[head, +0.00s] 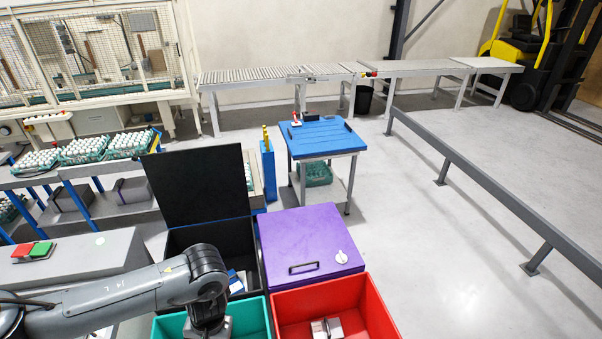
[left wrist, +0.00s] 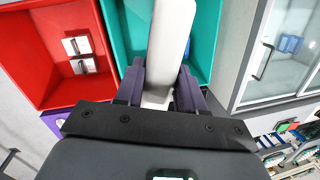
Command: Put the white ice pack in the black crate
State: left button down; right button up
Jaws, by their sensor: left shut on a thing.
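My left gripper (left wrist: 160,88) is shut on a long white slab, the white ice pack (left wrist: 172,35), which stands out from between its purple fingers over the teal crate (left wrist: 205,45). In the head view my arm hangs over the teal crate (head: 258,315), and the arm hides the fingers and the ice pack. The black crate (head: 205,238) stands just behind the teal crate, its black lid (head: 198,188) raised upright. Blue and white items (head: 236,282) show inside it, partly covered by my arm. My right gripper is not in view.
A red crate (head: 375,305) with a small silver-white item (head: 326,328) is to the right. A purple-lidded box (head: 300,232) with a handle stands beside the black crate. A grey counter (head: 95,255) is at left. A blue-topped table (head: 325,137) stands farther back.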

pick_arm(q)
jog(key=r+p, duration=0.1)
jog(key=r, duration=0.1)
jog(key=s+r+p, duration=0.1)
jog(key=r+p, duration=0.1)
jog(key=s+r+p, duration=0.1)
jog(key=r, duration=0.1)
jog(key=shift+p, duration=0.3)
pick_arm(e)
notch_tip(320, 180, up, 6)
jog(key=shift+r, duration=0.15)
pick_arm(q)
jog(key=shift+f, duration=0.1)
